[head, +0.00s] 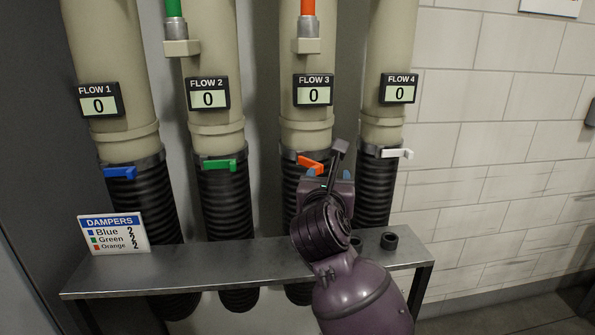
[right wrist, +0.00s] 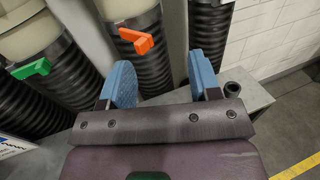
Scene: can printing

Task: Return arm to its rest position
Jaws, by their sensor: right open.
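My right arm reaches up from the bottom of the head view, and its gripper (head: 328,174) is in front of the third pipe near the orange damper handle (head: 311,164). In the right wrist view the gripper (right wrist: 162,88) has its two blue fingers wide apart with nothing between them. The orange handle also shows there (right wrist: 136,41), beyond the fingers and apart from them. My left gripper is not in view.
Blue (head: 120,173), green (head: 219,165) and white (head: 397,153) handles sit on the other pipes. A metal shelf (head: 200,262) runs below, bearing a DAMPERS sign (head: 114,234) and a small dark cylinder (head: 389,241). A tiled wall (head: 490,140) stands at right.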

